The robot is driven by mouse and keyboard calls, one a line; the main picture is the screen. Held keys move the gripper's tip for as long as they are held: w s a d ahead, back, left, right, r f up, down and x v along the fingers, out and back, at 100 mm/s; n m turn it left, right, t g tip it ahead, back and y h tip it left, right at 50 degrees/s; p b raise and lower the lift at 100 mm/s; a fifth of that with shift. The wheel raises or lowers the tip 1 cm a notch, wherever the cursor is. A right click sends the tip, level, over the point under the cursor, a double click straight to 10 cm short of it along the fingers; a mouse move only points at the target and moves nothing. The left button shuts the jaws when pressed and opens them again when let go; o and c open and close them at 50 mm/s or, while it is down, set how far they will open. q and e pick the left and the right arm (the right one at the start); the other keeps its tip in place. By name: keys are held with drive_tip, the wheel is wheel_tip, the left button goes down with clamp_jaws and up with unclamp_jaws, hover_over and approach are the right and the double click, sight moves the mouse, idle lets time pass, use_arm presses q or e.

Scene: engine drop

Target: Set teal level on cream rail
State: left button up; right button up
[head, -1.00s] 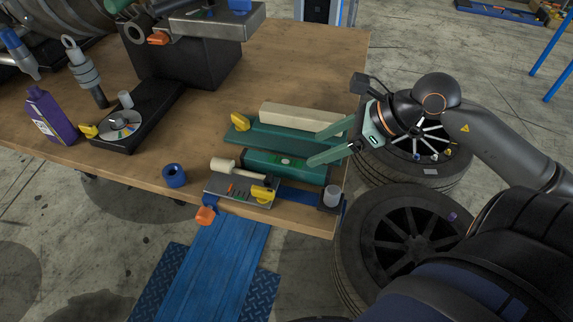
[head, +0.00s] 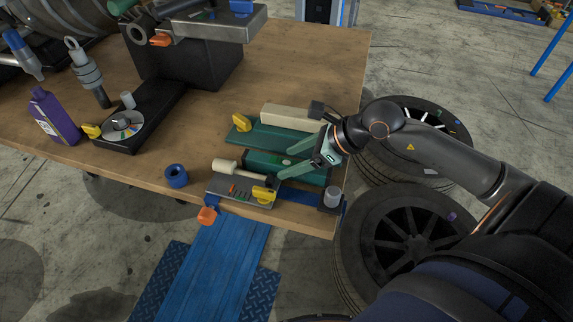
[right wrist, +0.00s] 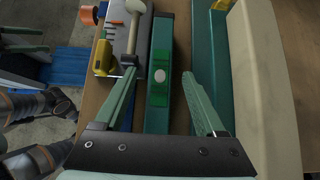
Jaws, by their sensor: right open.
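The teal level (head: 255,160) lies flat on the wooden table near its right end. In the right wrist view the level (right wrist: 161,40) runs lengthwise between my open fingers, with a green window and a pale round spot on top. The cream rail (head: 290,117) lies behind the level; in the right wrist view the rail (right wrist: 262,80) is at the right. My right gripper (head: 285,163) is open over the level, its fingers (right wrist: 160,78) on either side of it, holding nothing. I cannot tell its exact height above the level.
A green bar (head: 268,136) with a yellow knob lies between level and rail. A grey plate (head: 232,190) with a mallet and small tools lies in front of the level. A grey cup (head: 333,196) stands at the table corner. Tires (head: 400,235) stand beyond the right edge.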

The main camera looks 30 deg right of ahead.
drive_tip(key=shift+x, duration=1.05)
drive_tip(key=shift+c, duration=0.3)
clamp_jaws()
